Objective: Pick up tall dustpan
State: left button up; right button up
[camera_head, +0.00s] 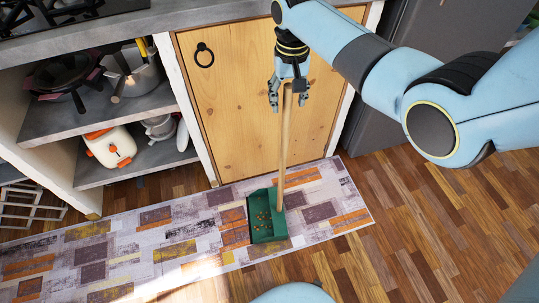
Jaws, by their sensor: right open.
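The tall dustpan has a green pan (268,228) that rests on the patterned rug, with small brownish bits in it. Its long wooden handle (283,150) stands nearly upright from the pan. My right gripper (288,98) points down at the top of the handle. Its fingers are open, one on each side of the handle's upper end. I cannot tell whether either finger touches the handle. My left gripper is not in view.
A wooden cabinet door (240,110) with a black ring pull stands just behind the handle. Open shelves (95,115) with pots and a white-orange toaster (110,147) are at left. The patterned rug (190,215) lies on the wood floor, which is clear at right.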

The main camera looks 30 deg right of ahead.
jog(key=shift+f, duration=0.55)
grip_shut()
jog(key=shift+w, duration=0.1)
